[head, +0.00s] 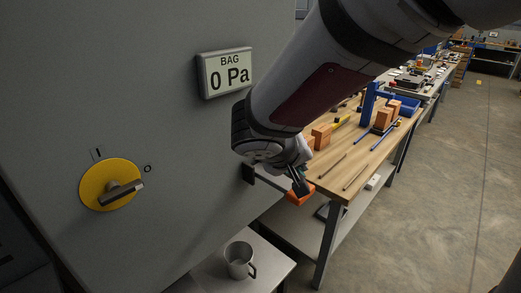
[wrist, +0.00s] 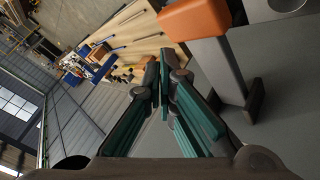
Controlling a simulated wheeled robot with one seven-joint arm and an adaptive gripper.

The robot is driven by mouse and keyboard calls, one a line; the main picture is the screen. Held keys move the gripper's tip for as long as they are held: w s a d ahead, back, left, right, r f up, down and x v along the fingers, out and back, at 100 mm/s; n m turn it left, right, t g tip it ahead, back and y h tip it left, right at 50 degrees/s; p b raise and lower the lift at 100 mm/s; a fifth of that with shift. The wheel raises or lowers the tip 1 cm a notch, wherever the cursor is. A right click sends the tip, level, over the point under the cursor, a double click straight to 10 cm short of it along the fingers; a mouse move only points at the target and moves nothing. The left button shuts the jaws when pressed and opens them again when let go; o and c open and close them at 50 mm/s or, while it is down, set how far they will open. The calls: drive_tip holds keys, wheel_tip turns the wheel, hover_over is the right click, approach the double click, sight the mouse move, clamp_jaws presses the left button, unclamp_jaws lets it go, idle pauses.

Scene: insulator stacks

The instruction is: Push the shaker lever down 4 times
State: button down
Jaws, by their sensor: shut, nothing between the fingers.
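The shaker lever is a grey bar with an orange grip, sticking out from the grey cabinet. In the head view its orange grip (head: 299,198) is partly covered by my gripper (head: 303,187). In the wrist view the orange grip (wrist: 196,18) is at the top, with the grey bar (wrist: 225,72) running down to a dark mount on the cabinet. My gripper (wrist: 160,75) is shut and empty, its fingertips close to the grip, over it in the head view. I cannot tell whether they touch.
The grey cabinet carries a BAG display (head: 226,73) reading 0 Pa and a yellow rotary switch (head: 111,185). A metal mug (head: 239,260) stands on a low shelf below. A wooden workbench (head: 345,160) with bricks and tools is behind the lever; open floor lies right.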

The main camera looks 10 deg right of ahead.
drive_tip(key=shift+r+p, duration=0.75)
drive_tip(key=shift+r, duration=0.9)
idle(0.7)
